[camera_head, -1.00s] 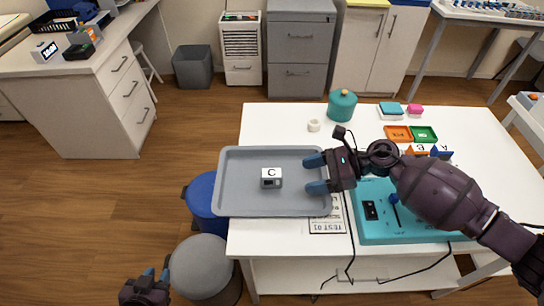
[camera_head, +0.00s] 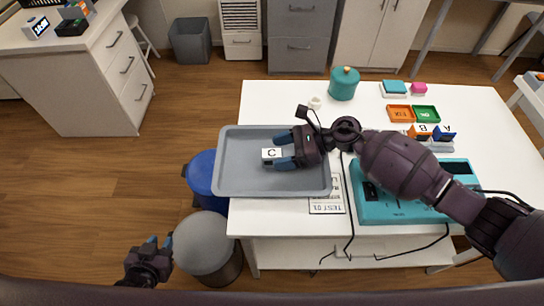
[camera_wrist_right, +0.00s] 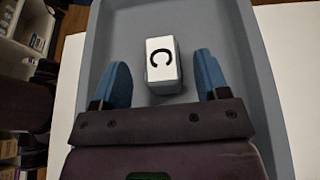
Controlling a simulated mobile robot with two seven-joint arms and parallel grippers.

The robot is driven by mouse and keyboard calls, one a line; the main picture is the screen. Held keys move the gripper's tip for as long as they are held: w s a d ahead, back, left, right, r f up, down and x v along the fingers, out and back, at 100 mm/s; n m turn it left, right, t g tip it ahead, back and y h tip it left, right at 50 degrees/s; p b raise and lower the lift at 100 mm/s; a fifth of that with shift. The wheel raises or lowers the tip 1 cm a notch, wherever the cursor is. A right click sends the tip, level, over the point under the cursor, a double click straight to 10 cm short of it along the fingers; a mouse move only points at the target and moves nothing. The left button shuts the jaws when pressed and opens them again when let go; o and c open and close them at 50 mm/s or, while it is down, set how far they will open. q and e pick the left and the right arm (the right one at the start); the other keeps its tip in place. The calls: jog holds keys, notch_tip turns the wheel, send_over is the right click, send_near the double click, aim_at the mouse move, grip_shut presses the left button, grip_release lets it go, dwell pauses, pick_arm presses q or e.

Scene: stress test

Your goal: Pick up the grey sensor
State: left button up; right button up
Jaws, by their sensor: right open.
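The grey sensor (camera_head: 270,157) has a white top label marked C and sits on the grey tray (camera_head: 232,178). In the right wrist view the sensor (camera_wrist_right: 162,62) stands ahead of and between the blue fingertips. My right gripper (camera_head: 284,152) is open over the tray, its fingers on both sides of the sensor's right part in the head view. It also shows in the right wrist view (camera_wrist_right: 161,78), with a gap on each side of the sensor. My left gripper (camera_head: 158,243) is low over the floor at the lower left, away from the table; its fingers are small in view.
A teal test box (camera_head: 385,205) with cables stands right of the tray. Orange (camera_head: 401,113) and green (camera_head: 426,114) trays, blocks marked A and B (camera_head: 420,131) and a teal pot (camera_head: 343,84) are farther back.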

jog(key=shift+x, duration=1.4)
jog(key=shift+r, duration=0.1)
jog(key=c, duration=1)
